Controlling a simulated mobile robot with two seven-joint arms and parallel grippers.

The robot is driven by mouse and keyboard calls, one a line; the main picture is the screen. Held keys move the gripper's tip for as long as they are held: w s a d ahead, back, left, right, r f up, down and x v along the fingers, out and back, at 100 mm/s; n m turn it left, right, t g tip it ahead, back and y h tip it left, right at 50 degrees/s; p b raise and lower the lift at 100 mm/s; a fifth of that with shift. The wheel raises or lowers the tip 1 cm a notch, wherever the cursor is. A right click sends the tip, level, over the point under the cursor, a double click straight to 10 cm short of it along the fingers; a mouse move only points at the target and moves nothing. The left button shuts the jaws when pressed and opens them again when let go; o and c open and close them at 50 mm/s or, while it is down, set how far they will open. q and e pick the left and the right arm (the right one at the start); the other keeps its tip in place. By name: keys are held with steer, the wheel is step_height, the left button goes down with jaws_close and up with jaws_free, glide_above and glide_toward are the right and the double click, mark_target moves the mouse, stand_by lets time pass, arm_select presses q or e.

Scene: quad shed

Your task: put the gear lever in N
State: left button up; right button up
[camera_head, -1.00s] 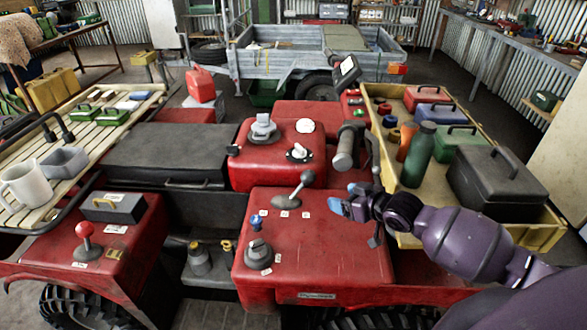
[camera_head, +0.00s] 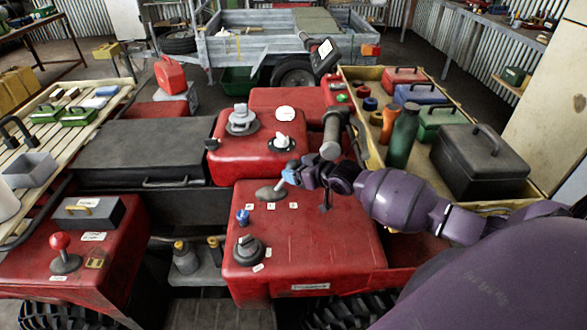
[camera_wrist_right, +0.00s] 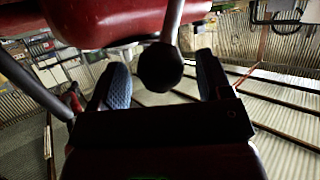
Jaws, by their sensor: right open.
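The gear lever stands on the red body panel (camera_head: 320,240). Its grey base (camera_head: 270,193) shows in the head view, with small white labels (camera_head: 271,206) in front of it; their letters are too small to read. The lever's upper part is mostly hidden by my right gripper (camera_head: 288,174), which is at the knob. In the right wrist view the dark round knob (camera_wrist_right: 160,68) and its shaft sit between the two blue-padded fingers of my right gripper (camera_wrist_right: 164,84). The fingers are open, with gaps on both sides of the knob. My left gripper is not in view.
A grey handlebar grip (camera_head: 330,148) stands just behind my right gripper. A blue knob (camera_head: 242,217) and a dark rotary knob (camera_head: 249,249) sit left of the lever. A tray with a green bottle (camera_head: 402,136) and a black toolbox (camera_head: 478,160) is at right.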

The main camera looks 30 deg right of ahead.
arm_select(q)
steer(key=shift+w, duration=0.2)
arm_select(e)
steer(key=shift+x, duration=1)
steer(key=shift+c, duration=0.5)
steer(key=c, duration=1.2)
steer(key=shift+o, duration=0.2)
steer(key=shift+w+a, duration=0.1)
steer(key=shift+w, duration=0.05)
steer(key=shift+a+r+b, duration=0.1)
steer(key=shift+r+b, duration=0.05)
steer(key=shift+b, duration=0.15)
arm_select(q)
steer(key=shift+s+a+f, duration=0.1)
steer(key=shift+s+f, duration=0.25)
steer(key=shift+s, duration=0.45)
